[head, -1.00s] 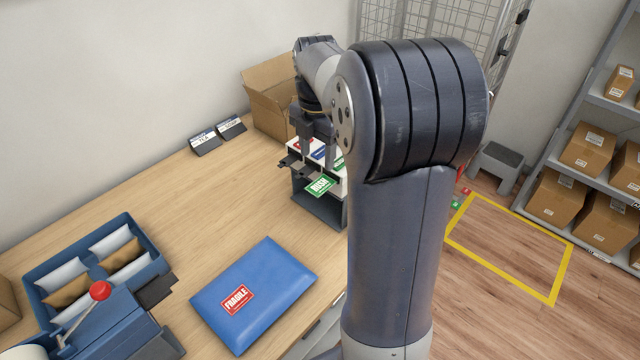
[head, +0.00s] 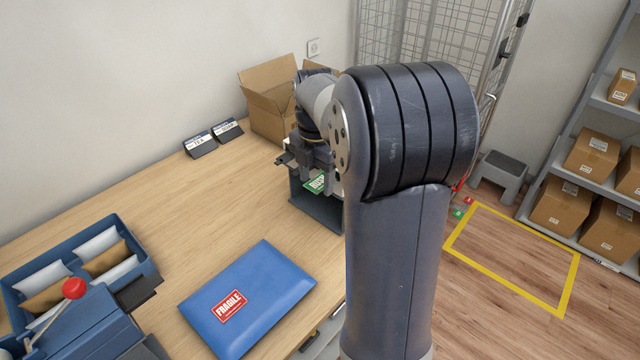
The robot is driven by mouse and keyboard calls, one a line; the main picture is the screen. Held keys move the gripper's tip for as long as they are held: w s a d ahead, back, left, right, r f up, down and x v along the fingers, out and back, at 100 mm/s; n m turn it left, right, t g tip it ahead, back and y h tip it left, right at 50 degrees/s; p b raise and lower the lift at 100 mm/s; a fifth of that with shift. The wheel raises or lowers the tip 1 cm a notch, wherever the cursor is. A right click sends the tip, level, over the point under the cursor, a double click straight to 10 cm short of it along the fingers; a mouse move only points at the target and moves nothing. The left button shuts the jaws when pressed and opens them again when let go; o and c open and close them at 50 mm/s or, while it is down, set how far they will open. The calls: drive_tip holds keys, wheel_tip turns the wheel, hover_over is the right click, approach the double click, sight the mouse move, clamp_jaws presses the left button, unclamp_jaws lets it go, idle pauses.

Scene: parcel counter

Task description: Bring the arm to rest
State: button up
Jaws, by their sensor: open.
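My gripper (head: 295,162) is in the head view at the upper middle, in front of the dark label stand (head: 316,208) on the counter. It is open, and the small picture of it shows nothing held between the fingers. A green label (head: 315,183) shows just below it at the stand. My arm's large elbow covers the right part of the stand.
A blue parcel (head: 275,288) with a red FRAGILE label lies on the counter (head: 190,225). A blue tray (head: 148,262) of pouches and a red-knobbed device (head: 95,325) stand at the left. An open cardboard box (head: 268,115) and two small signs (head: 200,145) stand behind.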

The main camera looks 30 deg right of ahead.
drive_tip(key=c, duration=0.5)
drive_tip(key=shift+r, duration=0.15)
drive_tip(key=shift+s+a+r+p, duration=0.15)
drive_tip(key=shift+a+r+p, duration=0.15)
drive_tip(key=shift+r+p, duration=0.45)
drive_tip(key=shift+s+a+r+p, duration=0.1)
drive_tip(key=shift+a+r+p, duration=0.2)
drive_tip(key=shift+r+p, duration=0.4)
wheel_tip(320, 180, up, 9)
drive_tip(key=d+p, duration=0.1)
drive_tip(key=p, duration=0.3)
drive_tip(key=shift+w, duration=0.25)
drive_tip(key=shift+d, duration=0.1)
